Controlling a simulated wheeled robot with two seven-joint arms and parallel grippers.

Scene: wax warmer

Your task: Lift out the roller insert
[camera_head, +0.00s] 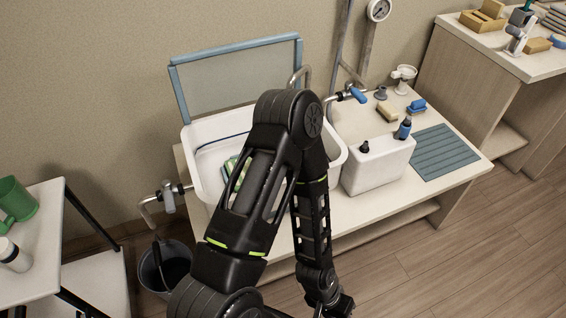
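I cannot pick out a roller insert for certain. A white box-shaped unit (378,168) stands on the counter, right of the basin. A small dark knob (365,147) sits on its top, and a dark piece with a blue top (404,129) stands at its right back edge. I cannot tell whether either is the insert. One black arm, seemingly my left, rises from the bottom, bends above the basin and drops to the bottom edge. The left gripper (338,306) is only partly in frame, apart from the unit, and its fingertips are hidden. My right gripper is out of view.
A white basin (205,150) with a blue-framed panel (240,75) behind it is partly covered by my arm. A blue ribbed mat (444,152), a sponge (387,112) and a blue brush (417,106) lie at right. A dark bucket (165,268) stands below left.

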